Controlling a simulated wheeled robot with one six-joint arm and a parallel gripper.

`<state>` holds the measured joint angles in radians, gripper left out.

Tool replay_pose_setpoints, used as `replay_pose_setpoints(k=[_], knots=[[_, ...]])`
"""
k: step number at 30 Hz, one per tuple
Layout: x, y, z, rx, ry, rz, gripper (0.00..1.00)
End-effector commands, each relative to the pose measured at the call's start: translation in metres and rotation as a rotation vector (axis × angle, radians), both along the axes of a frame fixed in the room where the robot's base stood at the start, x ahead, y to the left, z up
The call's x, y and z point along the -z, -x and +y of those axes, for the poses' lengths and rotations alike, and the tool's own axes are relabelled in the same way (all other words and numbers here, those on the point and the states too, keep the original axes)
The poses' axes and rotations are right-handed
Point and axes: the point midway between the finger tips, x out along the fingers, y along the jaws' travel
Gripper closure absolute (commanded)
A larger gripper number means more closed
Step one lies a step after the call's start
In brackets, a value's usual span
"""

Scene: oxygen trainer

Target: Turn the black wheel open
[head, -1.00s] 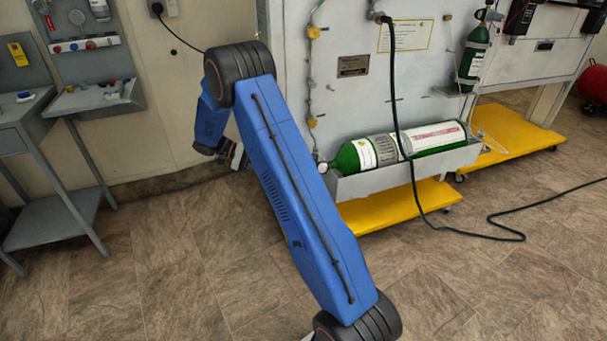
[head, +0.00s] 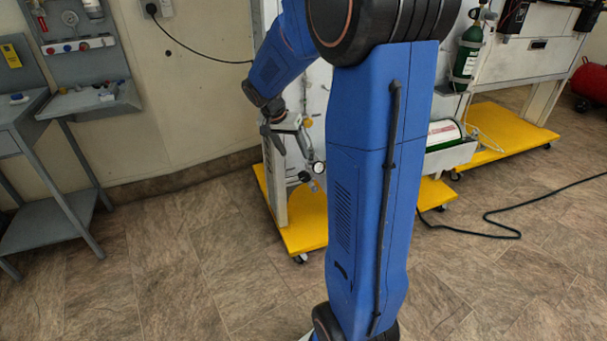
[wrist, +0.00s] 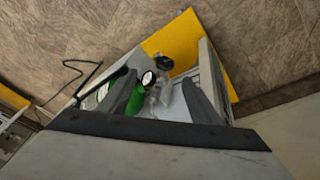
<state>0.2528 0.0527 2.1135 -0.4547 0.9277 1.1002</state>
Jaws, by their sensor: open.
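The black wheel (wrist: 163,62) shows in the wrist view as a small dark round shape, beyond the fingertips. A round white-faced gauge (wrist: 147,78) and the green cylinder (wrist: 134,100) are beside it. My gripper (wrist: 159,80) is open and empty, its two dark fingers spread to either side of the valve parts. In the head view my gripper (head: 288,148) points down, to the left of and above the gauge (head: 319,167).
The grey panel stands on a yellow wheeled base (head: 305,232). A black hose (head: 490,232) lies on the floor at the right. A grey side table (head: 65,208) stands at the left. The floor between them is clear.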

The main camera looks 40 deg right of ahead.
Motion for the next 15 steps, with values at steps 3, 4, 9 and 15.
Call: replay_pose_setpoints(k=[3, 4, 9, 15], knots=[[-0.015, 0.01, 0.001, 0.012, -0.015, -0.1, 0.42], [-0.017, 0.012, 0.001, 0.014, -0.019, -0.12, 0.42], [-0.026, 0.017, 0.002, 0.021, -0.028, -0.189, 0.42], [-0.018, 0.016, -0.001, 0.022, -0.03, -0.198, 0.42]])
